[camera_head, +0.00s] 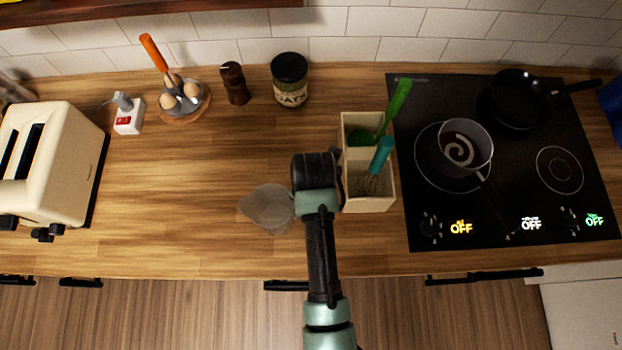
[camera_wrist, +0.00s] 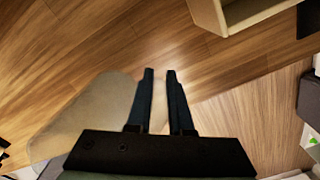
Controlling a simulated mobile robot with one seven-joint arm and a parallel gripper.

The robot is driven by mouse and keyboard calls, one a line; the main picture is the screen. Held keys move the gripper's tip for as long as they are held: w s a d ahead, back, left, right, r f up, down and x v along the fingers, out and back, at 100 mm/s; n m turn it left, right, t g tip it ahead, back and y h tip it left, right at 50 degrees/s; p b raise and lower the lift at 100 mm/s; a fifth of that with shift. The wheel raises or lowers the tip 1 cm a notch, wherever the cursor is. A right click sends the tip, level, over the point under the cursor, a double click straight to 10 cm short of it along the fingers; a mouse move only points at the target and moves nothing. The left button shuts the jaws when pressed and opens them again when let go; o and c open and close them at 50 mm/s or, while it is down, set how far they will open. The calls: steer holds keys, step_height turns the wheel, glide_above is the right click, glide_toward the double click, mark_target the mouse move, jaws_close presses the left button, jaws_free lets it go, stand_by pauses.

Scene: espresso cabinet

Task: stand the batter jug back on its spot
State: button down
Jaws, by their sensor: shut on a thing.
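The batter jug (camera_head: 268,208) is a translucent greyish vessel near the counter's front edge, just left of my arm in the head view. In the wrist view the jug (camera_wrist: 88,112) fills the area left of my fingers. My gripper (camera_wrist: 159,74) is shut on a pale strip between its two dark fingers, which looks like the jug's handle. In the head view my wrist covers the fingers and the handle side. I cannot tell whether the jug touches the counter. No marked spot for it is visible.
A cream utensil box (camera_head: 370,203) with a green utensil and a teal whisk stands close right of my wrist. The hob (camera_head: 505,205) holds a saucepan (camera_head: 466,147) and a frying pan (camera_head: 517,98). A toaster (camera_head: 50,160) is far left.

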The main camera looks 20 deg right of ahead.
steer(key=shift+f, duration=2.15)
steer(key=shift+f, duration=0.2)
steer(key=c, duration=0.8)
jaws_free()
steer(key=shift+r, duration=0.15)
